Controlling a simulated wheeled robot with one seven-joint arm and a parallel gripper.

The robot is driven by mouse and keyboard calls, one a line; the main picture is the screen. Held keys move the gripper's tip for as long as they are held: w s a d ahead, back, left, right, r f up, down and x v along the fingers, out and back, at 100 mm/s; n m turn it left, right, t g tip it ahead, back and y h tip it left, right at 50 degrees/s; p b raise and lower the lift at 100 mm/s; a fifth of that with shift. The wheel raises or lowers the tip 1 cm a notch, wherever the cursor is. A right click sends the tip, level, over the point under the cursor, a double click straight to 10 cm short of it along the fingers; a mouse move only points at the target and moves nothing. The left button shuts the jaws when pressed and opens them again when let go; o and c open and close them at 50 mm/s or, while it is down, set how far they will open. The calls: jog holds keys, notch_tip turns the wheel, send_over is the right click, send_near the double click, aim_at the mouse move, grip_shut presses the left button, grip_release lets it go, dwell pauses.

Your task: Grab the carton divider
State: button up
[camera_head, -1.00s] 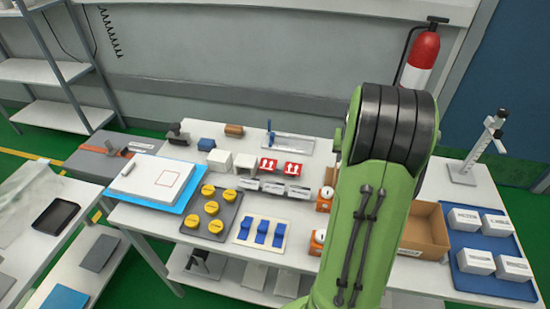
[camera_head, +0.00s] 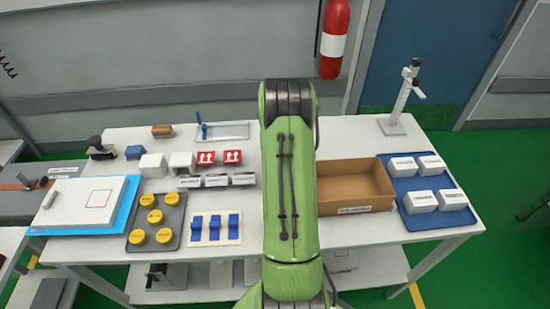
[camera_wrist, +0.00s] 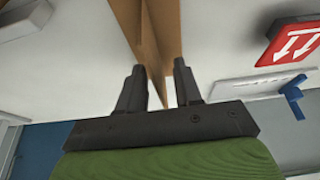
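A brown cardboard piece, which looks like the carton divider (camera_wrist: 161,35), shows in the wrist view as thin upright panels meeting at an angle. It stands on the white table top. My gripper (camera_wrist: 160,84) is open, with its two dark fingers apart on either side of the divider's lower end in the picture. Whether either finger touches the cardboard I cannot tell. In the head view my green arm covers the gripper and the divider.
An open brown carton (camera_head: 352,170) stands right of my arm, beside a blue tray (camera_head: 403,214) of white boxes. Red-topped boxes (camera_head: 206,158), a yellow-knob tray (camera_head: 141,241) and blue clips (camera_head: 214,228) lie left. A metal stand (camera_head: 396,123) rises at the back right.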

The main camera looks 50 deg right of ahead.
jog(key=shift+d+f, duration=0.1)
jog(key=shift+f, duration=0.1)
jog(key=shift+r, duration=0.1)
jog(key=shift+c, duration=0.3)
grip_shut()
